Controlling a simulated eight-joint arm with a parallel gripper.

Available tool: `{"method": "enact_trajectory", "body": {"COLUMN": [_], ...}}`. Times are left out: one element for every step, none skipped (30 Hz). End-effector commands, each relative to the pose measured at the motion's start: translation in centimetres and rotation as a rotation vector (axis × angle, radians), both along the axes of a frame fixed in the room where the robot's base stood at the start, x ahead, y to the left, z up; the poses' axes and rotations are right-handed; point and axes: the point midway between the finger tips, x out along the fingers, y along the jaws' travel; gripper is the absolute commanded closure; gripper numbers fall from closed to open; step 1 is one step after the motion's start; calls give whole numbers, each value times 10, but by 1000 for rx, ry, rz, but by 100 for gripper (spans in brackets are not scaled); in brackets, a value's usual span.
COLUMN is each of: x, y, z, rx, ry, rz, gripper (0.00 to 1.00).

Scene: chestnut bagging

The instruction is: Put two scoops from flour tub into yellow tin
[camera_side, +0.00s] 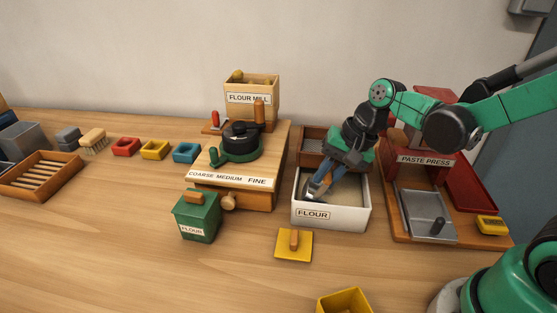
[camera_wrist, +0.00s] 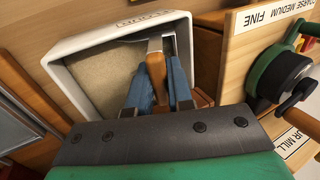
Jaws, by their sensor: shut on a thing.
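My gripper (camera_side: 318,188) reaches down into the tub. In the wrist view my blue fingers (camera_wrist: 158,100) are shut on the wooden handle of a scoop (camera_wrist: 157,75). The scoop's metal end (camera_wrist: 155,44) lies toward the tub's labelled wall; whether it carries flour is hidden. A yellow tin (camera_side: 343,301) stands open at the bottom edge, partly cut off. A yellow lid (camera_side: 293,250) with a wooden grip lies on the table between tin and tub.
A green flour box (camera_side: 198,218) and the mill (camera_side: 238,185) stand left of the tub. A wooden box (camera_side: 313,150) is behind it. The paste press board (camera_side: 410,232) is close on the right. The table's front left is clear.

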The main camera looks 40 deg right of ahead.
Motion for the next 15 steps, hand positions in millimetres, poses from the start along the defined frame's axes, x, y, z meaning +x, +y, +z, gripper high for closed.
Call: {"method": "enact_trajectory", "body": {"x": [1,3,4,4,4,0,-3,-5,-7,-9,-11,-14,-16,-18,-20], "y": [2,4,5,5,5,0,-3,-5,-7,-9,-11,-14,-16,-18,-20], "z": [-4,-7,-10,-13,-15,-15,-15,-15,-16,-16,-16,-17,-17,-17,-18], "rx": [-35,-72,-120,-154,-184,-184,-191,-198,-206,-212,-218,-229,-236,-241,-250], "ry": [36,73,119,153,180,184,190,196,205,213,219,228,235,242,251], "rz": [7,10,10,9,6,-1,-2,-3,-2,-3,-3,-2,-3,-3,-3], "gripper": [100,100,100,100,100,100,100,100,100,100,100,100,100,100,100]}}
